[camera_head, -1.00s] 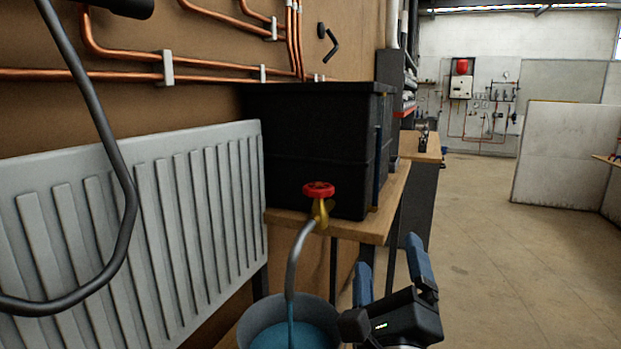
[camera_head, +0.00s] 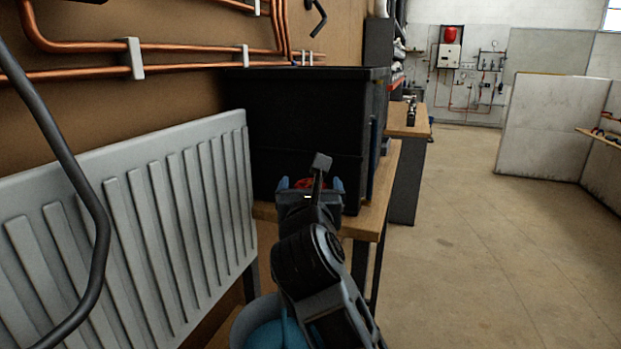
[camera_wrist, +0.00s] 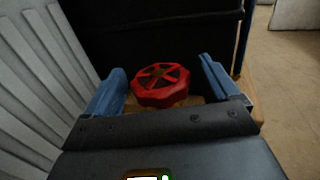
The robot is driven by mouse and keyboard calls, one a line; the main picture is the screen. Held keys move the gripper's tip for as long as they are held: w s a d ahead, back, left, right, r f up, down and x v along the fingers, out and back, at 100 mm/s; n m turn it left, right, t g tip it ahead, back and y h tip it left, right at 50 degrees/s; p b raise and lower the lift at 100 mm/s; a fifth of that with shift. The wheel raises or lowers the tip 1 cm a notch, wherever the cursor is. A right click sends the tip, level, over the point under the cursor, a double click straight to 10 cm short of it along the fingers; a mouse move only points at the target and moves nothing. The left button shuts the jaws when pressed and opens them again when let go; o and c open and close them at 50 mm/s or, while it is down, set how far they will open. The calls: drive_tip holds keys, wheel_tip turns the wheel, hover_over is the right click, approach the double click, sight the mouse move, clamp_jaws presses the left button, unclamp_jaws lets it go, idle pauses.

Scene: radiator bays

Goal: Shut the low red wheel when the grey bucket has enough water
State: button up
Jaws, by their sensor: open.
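The red wheel (camera_wrist: 160,85) sits between the two blue fingers of my open gripper (camera_wrist: 164,92) in the wrist view, with gaps on both sides. In the head view a little of the red wheel (camera_head: 308,182) shows behind my gripper (camera_head: 310,185), in front of the black tank. The grey bucket (camera_head: 242,322) is at the bottom of the head view, partly hidden by my arm. Blue water (camera_head: 275,335) shows inside it. My arm hides the spout, and the water level against the rim is hard to judge.
The black tank (camera_head: 305,130) stands on a wooden bench (camera_head: 365,222) behind the wheel. A ribbed grey radiator (camera_head: 130,220) stands close on the left, with a dark hose (camera_head: 85,180) in front. Open floor (camera_head: 480,240) lies to the right.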

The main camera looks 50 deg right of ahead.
drive_tip(key=shift+x, duration=1.1)
drive_tip(key=c, duration=1.1)
